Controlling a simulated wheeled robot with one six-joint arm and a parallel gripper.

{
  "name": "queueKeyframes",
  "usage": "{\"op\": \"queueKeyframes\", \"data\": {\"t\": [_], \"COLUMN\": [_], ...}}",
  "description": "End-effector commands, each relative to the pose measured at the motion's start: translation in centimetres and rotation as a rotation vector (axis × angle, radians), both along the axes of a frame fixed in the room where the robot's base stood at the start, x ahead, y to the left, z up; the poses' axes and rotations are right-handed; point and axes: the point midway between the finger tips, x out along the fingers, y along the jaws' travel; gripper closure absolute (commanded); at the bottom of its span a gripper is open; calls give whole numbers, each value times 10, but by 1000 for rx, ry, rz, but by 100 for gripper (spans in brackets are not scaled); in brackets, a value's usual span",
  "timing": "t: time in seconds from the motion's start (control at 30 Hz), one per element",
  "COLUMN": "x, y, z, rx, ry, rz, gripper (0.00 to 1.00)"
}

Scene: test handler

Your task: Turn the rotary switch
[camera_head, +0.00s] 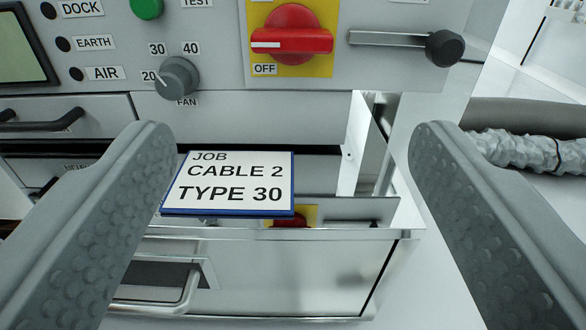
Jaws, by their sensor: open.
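A red rotary switch (291,38) sits on a yellow plate at the top of the panel. Its handle lies horizontal, with the white mark at its left end, above the label OFF. A smaller grey rotary knob (178,77), labelled FAN, is to its left, with 20, 30 and 40 around it. Its pointer looks turned to the left, toward 20. My gripper (290,145) is open and empty. Its two fingers stand wide apart at the left and right, lower in the picture than both controls and touching neither.
A card (228,184) reading JOB CABLE 2 TYPE 30 shows between my fingers. A lever with a black knob (444,48) sticks out right of the red switch. A green button (146,8) and a screen (22,48) are on the left. A ribbed hose (515,150) lies at the right.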

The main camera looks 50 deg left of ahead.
Motion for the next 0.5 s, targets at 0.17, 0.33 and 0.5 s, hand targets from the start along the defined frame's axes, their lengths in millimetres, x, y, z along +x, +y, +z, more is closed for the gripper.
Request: {"op": "queueKeyframes", "data": {"t": [0.17, 0.33, 0.5], "x": [-15, -23, -26], "y": [-22, -32, -35], "z": [0, 0, 0], "rx": [-1, -1, -1], "ry": [-1, -1, -1], "rz": [-2, 0, 0], "gripper": [27, 27, 27]}}
